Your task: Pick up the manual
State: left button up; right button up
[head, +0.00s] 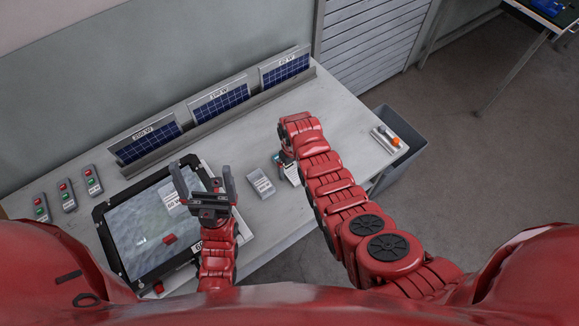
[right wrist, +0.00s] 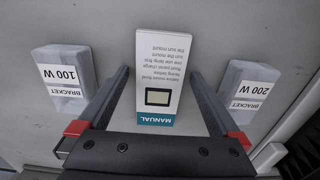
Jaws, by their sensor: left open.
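The manual (right wrist: 157,75) is a white booklet or box with a teal band reading MANUAL and a small dark picture. In the right wrist view it lies between the two fingers of my right gripper (right wrist: 160,78), which is open. Gaps show on both sides, so the fingers do not grip it. In the head view my right arm hides most of the manual (head: 291,172) and most of the right gripper. My left gripper (head: 203,170) is open and empty above the floodlight housing (head: 133,222), away from the manual.
Three solar panels (head: 219,101) stand along the table's back. Button boxes (head: 67,195) are at left. A grey bin (head: 402,165) stands beyond the right edge.

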jog(key=c, duration=1.2)
jog(key=shift+r, duration=0.2)
